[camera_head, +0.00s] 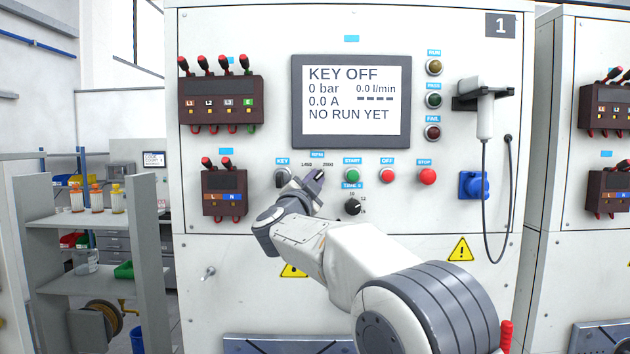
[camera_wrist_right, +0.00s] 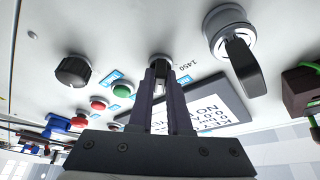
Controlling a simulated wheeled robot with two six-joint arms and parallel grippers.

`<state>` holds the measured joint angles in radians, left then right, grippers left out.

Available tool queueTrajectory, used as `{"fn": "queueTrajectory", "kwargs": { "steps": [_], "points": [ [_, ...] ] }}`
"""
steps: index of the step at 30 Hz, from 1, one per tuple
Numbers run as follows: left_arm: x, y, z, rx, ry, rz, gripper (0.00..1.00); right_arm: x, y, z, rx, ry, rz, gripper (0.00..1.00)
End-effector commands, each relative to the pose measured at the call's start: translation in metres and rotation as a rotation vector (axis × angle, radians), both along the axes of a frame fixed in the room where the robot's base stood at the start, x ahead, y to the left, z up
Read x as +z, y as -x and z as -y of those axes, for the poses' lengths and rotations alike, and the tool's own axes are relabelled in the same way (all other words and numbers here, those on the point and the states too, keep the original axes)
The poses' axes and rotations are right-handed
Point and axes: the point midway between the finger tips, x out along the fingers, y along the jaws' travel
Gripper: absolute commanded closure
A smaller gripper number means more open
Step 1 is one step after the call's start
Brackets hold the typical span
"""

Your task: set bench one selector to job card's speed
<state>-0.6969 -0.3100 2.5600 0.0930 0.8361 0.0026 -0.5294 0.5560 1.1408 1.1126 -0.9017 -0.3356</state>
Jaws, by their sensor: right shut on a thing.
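The bench one panel (camera_head: 235,30) stands in front of me, marked with a 1 plate (camera_head: 500,25). Its RPM selector lies under a blue RPM label (camera_head: 317,154), between marks that read about 1450 and 2900. My right gripper (camera_head: 317,177) is at this selector, shut on its knob. In the right wrist view both fingers (camera_wrist_right: 160,75) close around the dark knob (camera_wrist_right: 160,62). The gripper largely covers the knob, so I cannot tell firmly which mark it points to. No job card is readable. My left gripper is out of view.
The key switch (camera_head: 283,177) is close left of the selector. The green START button (camera_head: 352,175) and red OFF button (camera_head: 387,175) are to its right. Another dark knob (camera_head: 352,206) is below START. The screen (camera_head: 350,100) reads KEY OFF and NO RUN YET.

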Motion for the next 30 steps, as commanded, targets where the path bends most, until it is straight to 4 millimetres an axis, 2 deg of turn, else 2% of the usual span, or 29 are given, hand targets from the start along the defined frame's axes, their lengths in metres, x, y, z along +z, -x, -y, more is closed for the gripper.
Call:
{"fn": "queueTrajectory", "kwargs": {
  "steps": [3,4,6,17,20,30],
  "points": [
    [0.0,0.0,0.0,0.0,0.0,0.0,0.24,-0.001,0.0,0.0,0.0,-0.003,-0.001,1.0],
    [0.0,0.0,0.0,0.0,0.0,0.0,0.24,-0.001,0.0,0.0,0.0,-0.003,-0.001,0.76],
    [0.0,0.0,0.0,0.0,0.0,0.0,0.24,-0.001,0.0,0.0,0.0,-0.002,-0.002,0.54],
    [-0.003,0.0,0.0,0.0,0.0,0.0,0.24,-0.002,0.003,-0.001,0.0,0.0,0.0,0.54],
    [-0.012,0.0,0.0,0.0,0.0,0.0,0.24,-0.007,0.013,-0.005,0.002,0.0,0.001,0.54],
    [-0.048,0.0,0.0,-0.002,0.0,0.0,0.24,-0.026,0.074,-0.023,0.003,-0.001,0.0,0.54]
  ]
}}
